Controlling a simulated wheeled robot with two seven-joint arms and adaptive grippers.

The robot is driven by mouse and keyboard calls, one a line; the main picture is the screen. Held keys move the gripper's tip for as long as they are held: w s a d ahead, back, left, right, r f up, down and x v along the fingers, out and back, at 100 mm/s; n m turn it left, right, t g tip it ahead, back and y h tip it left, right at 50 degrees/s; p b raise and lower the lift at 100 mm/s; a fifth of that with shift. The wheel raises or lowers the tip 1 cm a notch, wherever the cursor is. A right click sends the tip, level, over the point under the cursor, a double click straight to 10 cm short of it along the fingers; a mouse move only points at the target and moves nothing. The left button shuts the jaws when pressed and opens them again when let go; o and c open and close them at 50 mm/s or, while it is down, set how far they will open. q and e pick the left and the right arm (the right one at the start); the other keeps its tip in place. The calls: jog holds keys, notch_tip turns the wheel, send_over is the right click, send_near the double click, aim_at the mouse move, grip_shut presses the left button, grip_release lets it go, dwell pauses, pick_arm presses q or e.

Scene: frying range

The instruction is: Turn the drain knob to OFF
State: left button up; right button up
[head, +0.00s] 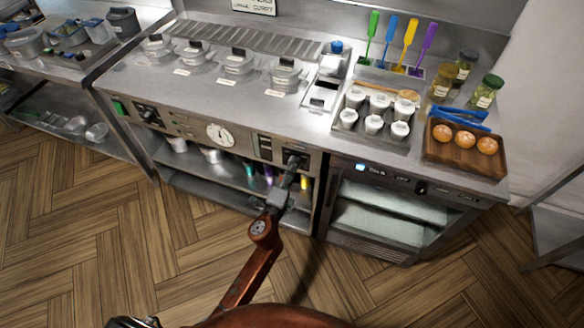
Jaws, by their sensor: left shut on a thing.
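My left gripper (289,176) reaches up from the floor side to the right end of the steel front panel. It is shut on a dark knob (294,159) there, which I take as the drain knob. The fingers cover much of the knob, and its pointer and OFF mark are too small to read. My right gripper is not in view.
The panel also has a round white dial (220,135) and a green switch (119,107). Lidded pans (236,65) sit on the counter above. An open shelf (225,172) lies below, and a glass-fronted cabinet (375,225) stands to the right. The wooden floor in front is clear.

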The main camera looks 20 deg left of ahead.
pick_arm(q)
jog(key=shift+n, duration=0.4)
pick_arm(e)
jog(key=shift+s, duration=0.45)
pick_arm(q)
jog(key=o, duration=0.9)
jog(key=shift+o, duration=1.3)
jog(key=s, duration=1.2)
jog(key=shift+a, duration=0.2)
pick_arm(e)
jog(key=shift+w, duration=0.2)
